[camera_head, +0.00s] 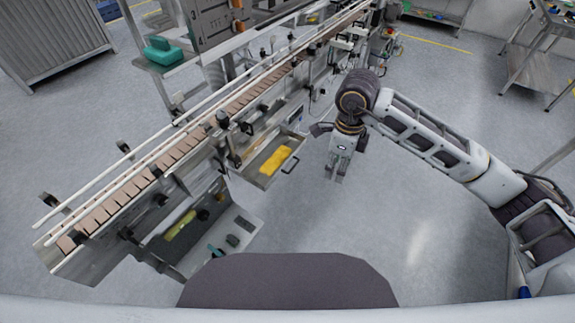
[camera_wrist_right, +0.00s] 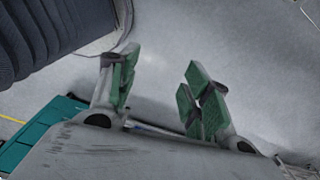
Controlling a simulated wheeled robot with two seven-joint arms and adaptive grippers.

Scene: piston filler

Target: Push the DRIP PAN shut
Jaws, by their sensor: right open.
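The drip pan appears to be the shallow metal tray (camera_head: 288,142) that sticks out from the side of the conveyor machine in the head view. A yellow cloth-like thing (camera_head: 275,160) lies in it, and a dark handle (camera_head: 290,166) is on its outer side. My right gripper (camera_head: 335,178) points down over the floor to the right of the pan, apart from the handle. In the right wrist view its two green-padded fingers (camera_wrist_right: 158,82) are spread with nothing between them. My left gripper is not in view.
The long conveyor (camera_head: 150,172) runs diagonally up to the right. An open lower compartment (camera_head: 225,222) with small dark items lies at lower left of the pan. A teal thing (camera_head: 162,52) sits on a shelf. The floor right of the pan is clear.

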